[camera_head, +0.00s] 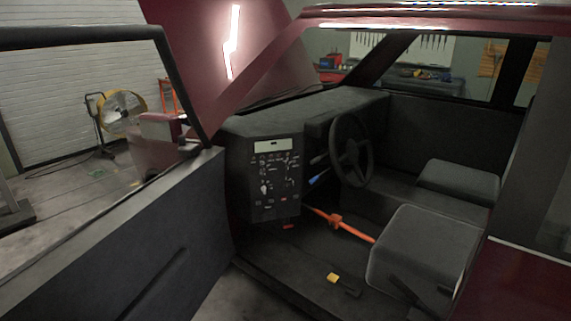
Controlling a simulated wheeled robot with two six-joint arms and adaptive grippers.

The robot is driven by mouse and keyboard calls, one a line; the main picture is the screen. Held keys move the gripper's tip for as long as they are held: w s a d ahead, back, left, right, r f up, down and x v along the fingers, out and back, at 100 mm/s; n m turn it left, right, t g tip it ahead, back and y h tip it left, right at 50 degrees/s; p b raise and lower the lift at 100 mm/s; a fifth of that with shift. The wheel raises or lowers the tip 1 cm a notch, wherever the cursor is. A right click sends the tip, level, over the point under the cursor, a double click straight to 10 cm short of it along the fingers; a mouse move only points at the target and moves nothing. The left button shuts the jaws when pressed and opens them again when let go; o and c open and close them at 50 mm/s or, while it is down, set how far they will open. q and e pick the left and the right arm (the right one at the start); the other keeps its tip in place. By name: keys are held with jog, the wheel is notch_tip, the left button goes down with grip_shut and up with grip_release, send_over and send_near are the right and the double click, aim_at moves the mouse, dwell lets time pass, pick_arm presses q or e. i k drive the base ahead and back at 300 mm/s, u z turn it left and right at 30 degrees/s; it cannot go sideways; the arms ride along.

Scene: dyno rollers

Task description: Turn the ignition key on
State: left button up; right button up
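I look through the open door of a dark red vehicle. A black steering wheel (351,150) stands at the right end of the dashboard (300,112). A small blue piece (318,178) shows just left of the wheel, by the steering column. It may be the ignition key, but it is too small to tell, and I cannot see whether it is turned. A dark control panel (264,178) with a pale display and several small switches faces me to the left of the wheel. Neither of my grippers is in view.
The open door (130,240) fills the lower left. An orange bar (345,225) runs from below the panel toward the near seat (418,250). A yellow-tipped dark lever (335,278) is on the floor. A second seat (458,180) lies beyond. The doorway is clear.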

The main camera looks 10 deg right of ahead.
aim_at(263, 171)
jog(key=z, duration=0.5)
jog(key=i, duration=1.2)
jog(key=z, duration=0.5)
